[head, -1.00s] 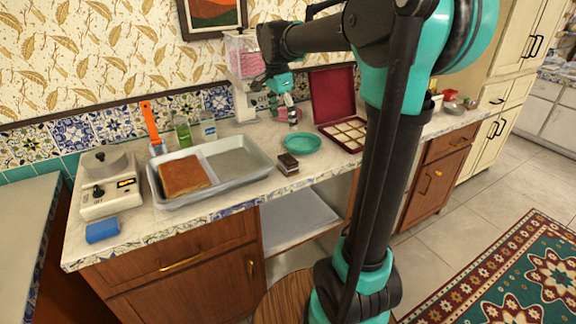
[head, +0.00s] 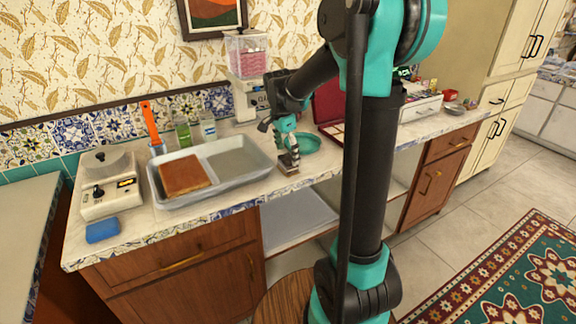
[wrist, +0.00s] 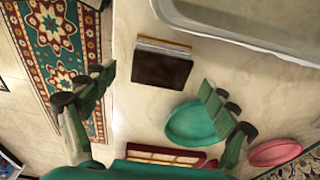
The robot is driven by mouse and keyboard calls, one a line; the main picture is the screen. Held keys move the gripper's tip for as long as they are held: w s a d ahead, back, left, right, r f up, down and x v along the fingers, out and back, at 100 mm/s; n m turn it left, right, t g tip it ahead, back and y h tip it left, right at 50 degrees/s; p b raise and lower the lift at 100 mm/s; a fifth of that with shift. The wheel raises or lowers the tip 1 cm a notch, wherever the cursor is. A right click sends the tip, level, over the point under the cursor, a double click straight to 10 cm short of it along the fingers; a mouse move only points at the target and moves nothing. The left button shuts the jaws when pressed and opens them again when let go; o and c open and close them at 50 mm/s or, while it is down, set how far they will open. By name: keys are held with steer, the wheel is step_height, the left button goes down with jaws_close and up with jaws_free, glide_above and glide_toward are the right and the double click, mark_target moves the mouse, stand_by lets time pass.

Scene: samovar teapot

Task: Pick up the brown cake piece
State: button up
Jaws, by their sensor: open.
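The brown cake piece (wrist: 162,66) is a small dark block with a paler layered side. It lies on the counter near the front edge, and in the head view (head: 287,170) it is mostly hidden behind my fingers. My gripper (head: 290,158) is over it, pointing down. In the wrist view my gripper (wrist: 158,98) is open, with one finger at the left and one at the right. The cake piece appears between and beyond the fingertips, and nothing is held. I cannot tell the height left between them.
A grey tray (head: 240,160) with a larger brown slab (head: 184,175) is left of the gripper. A teal plate (wrist: 192,124) is close to the right finger. A pink dish (wrist: 274,152) and a dark red box (head: 328,104) are farther along.

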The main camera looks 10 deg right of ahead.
mark_target(287, 159)
steer(key=f, duration=0.4)
steer(key=shift+w+d, duration=0.1)
steer(key=shift+d, duration=0.1)
steer(key=c, duration=1.3)
